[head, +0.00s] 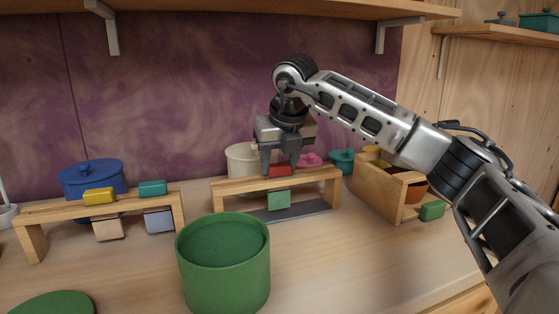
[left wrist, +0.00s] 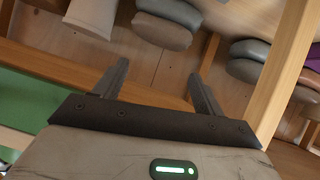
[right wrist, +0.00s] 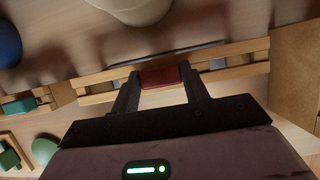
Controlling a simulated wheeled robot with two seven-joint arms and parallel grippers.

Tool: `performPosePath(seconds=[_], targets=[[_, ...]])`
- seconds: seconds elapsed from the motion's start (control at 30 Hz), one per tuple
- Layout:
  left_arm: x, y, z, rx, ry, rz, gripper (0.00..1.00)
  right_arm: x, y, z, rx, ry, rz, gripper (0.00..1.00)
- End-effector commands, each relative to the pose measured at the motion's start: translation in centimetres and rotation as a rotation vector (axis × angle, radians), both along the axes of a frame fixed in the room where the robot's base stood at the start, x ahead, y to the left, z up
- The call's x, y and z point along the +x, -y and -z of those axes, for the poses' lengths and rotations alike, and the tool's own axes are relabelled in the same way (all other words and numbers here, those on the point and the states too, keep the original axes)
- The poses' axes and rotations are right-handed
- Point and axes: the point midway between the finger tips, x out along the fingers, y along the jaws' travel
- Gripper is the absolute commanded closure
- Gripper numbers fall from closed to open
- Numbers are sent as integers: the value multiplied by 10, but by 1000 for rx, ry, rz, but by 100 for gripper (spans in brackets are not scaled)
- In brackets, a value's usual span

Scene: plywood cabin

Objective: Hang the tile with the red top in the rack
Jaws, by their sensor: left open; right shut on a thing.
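The tile with the red top (head: 279,171) is at the middle rack (head: 235,187), its green body (head: 279,200) showing below the front rail. Its red top is at rail height; I cannot tell whether it rests on the rails. My right gripper (head: 278,165) points down from above and is shut on the red top. In the right wrist view the red top (right wrist: 160,76) sits between the fingertips, over the slot between the rails. My left gripper (left wrist: 158,82) is open and empty in the left wrist view, and outside the head view.
A left rack (head: 60,211) holds tiles with a yellow top (head: 100,196) and a teal top (head: 153,188). A green bucket (head: 223,290) stands in front of the middle rack. A wooden box (head: 385,196) is to the right, beside a green block (head: 432,210). Pots stand behind.

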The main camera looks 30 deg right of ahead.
Motion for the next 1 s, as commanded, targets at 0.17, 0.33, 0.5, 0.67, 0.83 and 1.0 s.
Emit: performPosePath(seconds=[0.17, 0.33, 0.5, 0.67, 0.83, 1.0], targets=[[0, 0, 0, 0, 0, 0, 30, 0, 0, 0, 0, 0, 0, 38], [0, 0, 0, 0, 0, 0, 30, 0, 0, 0, 0, 0, 0, 30], [0, 0, -2, 0, 2, 1, 30, 0, 0, 0, 0, -1, 0, 30], [0, 2, -17, 3, 27, 12, 30, 0, 0, 0, 0, -1, 0, 30], [-1, 3, -31, 6, 44, 17, 30, -10, -3, -28, 1, 5, -2, 30], [-1, 2, -35, 6, 48, 13, 30, -26, -7, -68, 1, 5, -2, 30]])
